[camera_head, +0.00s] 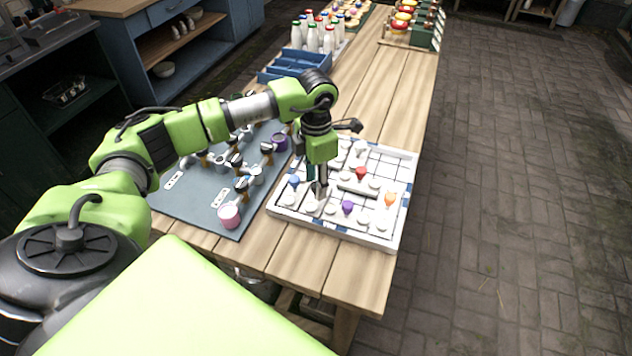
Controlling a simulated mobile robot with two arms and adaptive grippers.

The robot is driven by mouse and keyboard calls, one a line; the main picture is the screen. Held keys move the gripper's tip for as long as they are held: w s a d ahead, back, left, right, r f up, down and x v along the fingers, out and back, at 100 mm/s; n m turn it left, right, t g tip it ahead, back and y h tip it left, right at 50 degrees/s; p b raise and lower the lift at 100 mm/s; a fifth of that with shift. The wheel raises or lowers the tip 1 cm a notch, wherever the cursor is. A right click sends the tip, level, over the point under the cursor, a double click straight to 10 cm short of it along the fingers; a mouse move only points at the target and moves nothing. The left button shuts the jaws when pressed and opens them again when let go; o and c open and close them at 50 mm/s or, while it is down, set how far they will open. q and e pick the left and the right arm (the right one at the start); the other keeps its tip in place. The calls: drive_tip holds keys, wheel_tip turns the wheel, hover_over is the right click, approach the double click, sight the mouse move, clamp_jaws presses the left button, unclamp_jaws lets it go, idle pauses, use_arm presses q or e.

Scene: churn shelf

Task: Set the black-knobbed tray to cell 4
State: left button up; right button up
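A white framed board (392,241) with a grid of cells lies on the wooden table. It holds several small pale trays with coloured knobs: a blue knob (293,181), a red knob (361,173), a purple knob (347,207) and an orange knob (390,199). I cannot make out a black knob; part of the board is hidden behind my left arm. My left gripper (318,192) points down over the board's left part, just above or at a pale piece (314,206). Its finger gap is too small to judge. My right gripper is out of view.
A grey mat (190,204) with several cups and dark-handled items lies left of the board, including a pink cup (229,216). A blue crate (298,62) and several white bottles (320,40) stand behind. Bare table lies behind and in front of the board.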

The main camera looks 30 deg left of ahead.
use_arm(q)
wheel_tip(320, 180, up, 12)
drive_tip(key=shift+f, duration=0.2)
idle(0.6)
